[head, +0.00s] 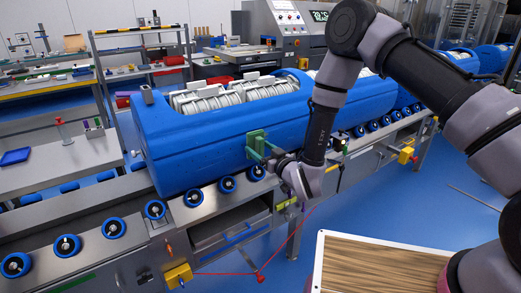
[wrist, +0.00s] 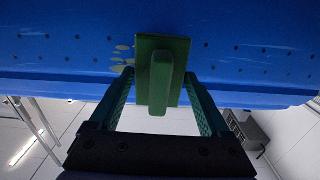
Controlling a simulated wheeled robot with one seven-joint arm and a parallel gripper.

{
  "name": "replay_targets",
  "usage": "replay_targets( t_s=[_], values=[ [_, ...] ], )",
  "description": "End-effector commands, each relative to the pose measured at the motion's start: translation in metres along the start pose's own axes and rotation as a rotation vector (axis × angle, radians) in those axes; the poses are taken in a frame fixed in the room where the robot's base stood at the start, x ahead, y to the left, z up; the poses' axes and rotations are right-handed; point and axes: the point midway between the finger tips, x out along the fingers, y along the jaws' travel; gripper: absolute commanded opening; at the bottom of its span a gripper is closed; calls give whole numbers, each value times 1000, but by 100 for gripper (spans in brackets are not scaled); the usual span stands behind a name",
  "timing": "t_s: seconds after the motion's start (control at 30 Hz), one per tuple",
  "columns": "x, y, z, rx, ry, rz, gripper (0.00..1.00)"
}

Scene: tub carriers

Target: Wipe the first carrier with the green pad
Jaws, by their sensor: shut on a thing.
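The first carrier (head: 195,140) is a large blue tub holding white ribbed parts, resting on the roller conveyor in the head view. My gripper (head: 264,152) is at its near side wall. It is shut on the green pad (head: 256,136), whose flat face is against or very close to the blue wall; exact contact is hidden. In the wrist view the pad (wrist: 184,62) and its handle show between the green fingers of my gripper (wrist: 161,88). Yellowish spots (wrist: 122,56) mark the blue wall (wrist: 60,40) just left of the pad. The wall behind the pad is hidden.
Blue-rimmed rollers (head: 155,209) line the conveyor's near edge. More blue carriers (head: 460,60) stand farther along to the right. A wood-topped tray (head: 365,268) is at the bottom right. A red cord (head: 225,274) hangs below the conveyor.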

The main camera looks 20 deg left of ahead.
Motion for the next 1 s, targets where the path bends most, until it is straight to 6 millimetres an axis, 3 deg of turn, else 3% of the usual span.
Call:
replay_targets(
  t_s=[1.0],
  values=[
    [16,0,0,0,0,0,36]
  ],
)
